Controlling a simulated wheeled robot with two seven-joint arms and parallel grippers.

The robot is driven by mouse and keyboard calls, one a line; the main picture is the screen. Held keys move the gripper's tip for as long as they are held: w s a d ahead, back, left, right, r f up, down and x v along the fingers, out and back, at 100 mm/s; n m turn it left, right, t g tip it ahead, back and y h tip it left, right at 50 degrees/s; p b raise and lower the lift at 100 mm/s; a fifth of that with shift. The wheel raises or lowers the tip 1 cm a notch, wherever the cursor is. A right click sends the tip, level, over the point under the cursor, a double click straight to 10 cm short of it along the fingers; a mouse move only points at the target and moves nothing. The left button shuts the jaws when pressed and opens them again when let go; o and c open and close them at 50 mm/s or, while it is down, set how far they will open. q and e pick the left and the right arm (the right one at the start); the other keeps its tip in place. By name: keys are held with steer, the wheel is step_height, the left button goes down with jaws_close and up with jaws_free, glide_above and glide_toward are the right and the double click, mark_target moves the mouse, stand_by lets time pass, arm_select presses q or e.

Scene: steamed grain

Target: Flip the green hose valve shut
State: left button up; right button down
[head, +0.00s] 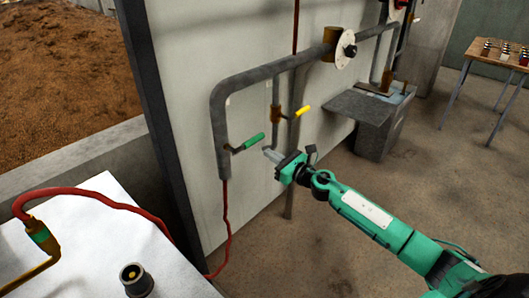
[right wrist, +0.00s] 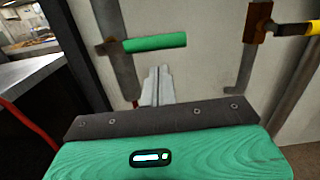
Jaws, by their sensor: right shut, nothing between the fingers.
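The green hose valve handle (head: 254,141) sticks out to the right from the lower end of the grey pipe on the white wall panel. In the right wrist view the green handle (right wrist: 155,43) lies nearly level, a little beyond the fingertips. My right gripper (head: 268,151) is shut and empty, just right of and slightly below the handle's tip in the head view; its fingers (right wrist: 157,72) point toward the handle. They appear apart from it. My left gripper is not in view.
A yellow-handled valve (head: 302,110) sits on a thinner pipe to the right; its handle (right wrist: 296,29) also shows in the right wrist view. A red hose (head: 226,225) hangs from the green valve's pipe. A white table (head: 90,262) stands at lower left. A dark post (head: 160,110) edges the panel.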

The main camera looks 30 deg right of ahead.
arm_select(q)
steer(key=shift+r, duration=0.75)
arm_select(e)
steer(key=v, duration=0.3)
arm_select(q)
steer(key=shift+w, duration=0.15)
